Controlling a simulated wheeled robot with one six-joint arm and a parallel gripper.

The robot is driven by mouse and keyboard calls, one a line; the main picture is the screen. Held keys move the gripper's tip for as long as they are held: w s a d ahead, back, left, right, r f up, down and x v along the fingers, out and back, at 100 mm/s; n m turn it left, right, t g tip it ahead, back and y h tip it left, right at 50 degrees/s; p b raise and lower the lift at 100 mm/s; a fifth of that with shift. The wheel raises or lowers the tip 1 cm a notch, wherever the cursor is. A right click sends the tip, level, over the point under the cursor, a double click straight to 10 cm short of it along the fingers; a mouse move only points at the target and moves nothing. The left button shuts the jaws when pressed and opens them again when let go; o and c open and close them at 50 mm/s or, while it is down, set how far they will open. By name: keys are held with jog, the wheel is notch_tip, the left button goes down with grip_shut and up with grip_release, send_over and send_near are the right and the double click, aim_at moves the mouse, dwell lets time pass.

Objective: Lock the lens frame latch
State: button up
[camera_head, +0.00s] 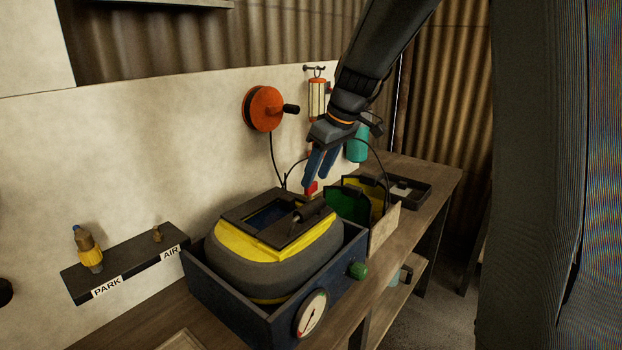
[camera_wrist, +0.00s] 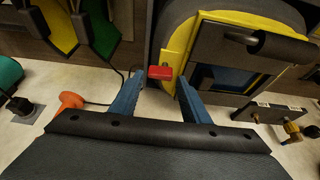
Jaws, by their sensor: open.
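The lens frame (camera_head: 238,215) is a dark rectangular frame around a blue pane, on top of a yellow and grey helmet (camera_head: 320,252). In the wrist view the lens frame (camera_wrist: 212,52) lies on the right, with a dark cylindrical handle (camera_wrist: 282,46) across it. A small red tab (camera_wrist: 160,73), seemingly the latch, sticks out from the helmet's yellow edge. It also shows in the head view (camera_head: 311,188), just below my fingers. My gripper (camera_head: 316,177) is open and points down. In the wrist view its blue fingertips (camera_wrist: 161,79) appear either side of the tab; contact cannot be told.
A bin with green and yellow pieces (camera_head: 384,235) stands behind. An orange reel (camera_head: 263,108) and a lantern (camera_head: 317,100) are on the wall. A PARK/AIR shelf (camera_head: 128,270) is left.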

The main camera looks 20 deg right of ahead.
aim_at(311, 190)
jog(key=shift+x, duration=1.4)
jog(key=c, duration=0.8)
jog(key=shift+p, duration=0.3)
